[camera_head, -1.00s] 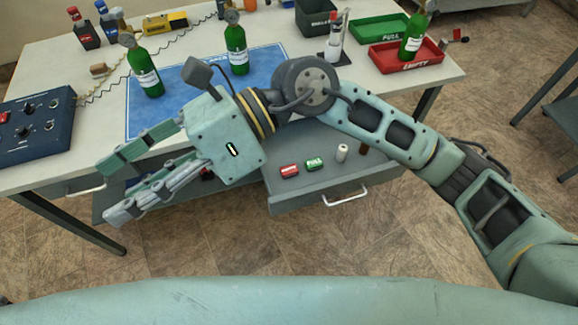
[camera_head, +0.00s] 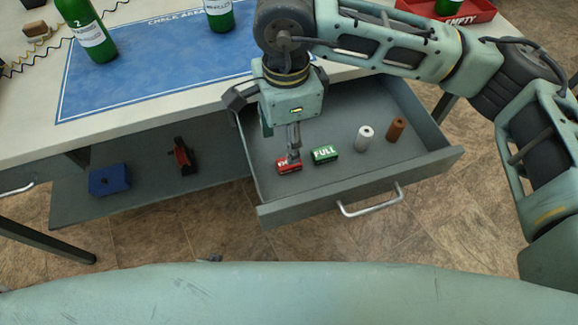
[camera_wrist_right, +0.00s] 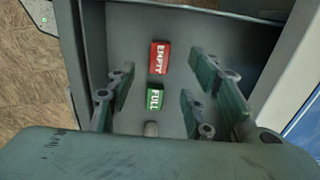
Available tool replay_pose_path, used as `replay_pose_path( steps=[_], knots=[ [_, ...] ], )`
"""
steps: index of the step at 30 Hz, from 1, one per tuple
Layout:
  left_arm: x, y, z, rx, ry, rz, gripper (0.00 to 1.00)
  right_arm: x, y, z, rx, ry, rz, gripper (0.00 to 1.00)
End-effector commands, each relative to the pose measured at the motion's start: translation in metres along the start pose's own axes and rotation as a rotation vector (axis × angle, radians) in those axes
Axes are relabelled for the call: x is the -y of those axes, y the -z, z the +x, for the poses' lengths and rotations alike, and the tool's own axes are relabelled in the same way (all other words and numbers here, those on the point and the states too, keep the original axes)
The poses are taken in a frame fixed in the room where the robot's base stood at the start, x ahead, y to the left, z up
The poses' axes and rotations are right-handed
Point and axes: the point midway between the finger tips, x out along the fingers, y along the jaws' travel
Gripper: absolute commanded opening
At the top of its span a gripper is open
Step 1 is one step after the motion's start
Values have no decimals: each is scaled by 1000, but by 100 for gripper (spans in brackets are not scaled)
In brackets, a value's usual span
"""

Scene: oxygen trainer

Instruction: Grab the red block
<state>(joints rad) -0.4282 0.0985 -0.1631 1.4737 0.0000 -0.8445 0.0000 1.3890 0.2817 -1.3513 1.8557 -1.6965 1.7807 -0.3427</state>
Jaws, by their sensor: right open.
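The red block (camera_head: 289,166), with white lettering, lies in the open drawer (camera_head: 345,190) in the head view. In the right wrist view the red block (camera_wrist_right: 160,57) reads "EMPTY" and lies between and beyond the fingers. My right gripper (camera_head: 293,150) points down over the drawer, with a finger in front of part of the red block. In the right wrist view the right gripper (camera_wrist_right: 160,85) is open with nothing between its fingertips. A green block marked "FULL" (camera_head: 325,155) lies just right of the red one. My left gripper is not in view.
A white cylinder (camera_head: 364,138) and a brown cylinder (camera_head: 396,130) stand in the drawer's right part. Drawer walls surround the blocks. Green bottles (camera_head: 92,38) stand on the table above. A lower shelf holds a blue box (camera_head: 108,180) and a dark red item (camera_head: 183,155).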

Motion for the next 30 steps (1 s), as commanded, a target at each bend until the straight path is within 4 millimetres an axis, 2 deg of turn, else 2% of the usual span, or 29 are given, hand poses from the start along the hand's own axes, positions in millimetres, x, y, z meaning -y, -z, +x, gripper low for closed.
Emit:
replay_pose_path(
  steps=[18,26,30],
  knots=[
    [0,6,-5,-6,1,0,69,1,4,74,2,-3,-1,47],
    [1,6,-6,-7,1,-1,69,1,5,76,2,-2,-1,47],
    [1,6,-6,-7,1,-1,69,1,4,76,2,-2,-1,36]
  ],
)
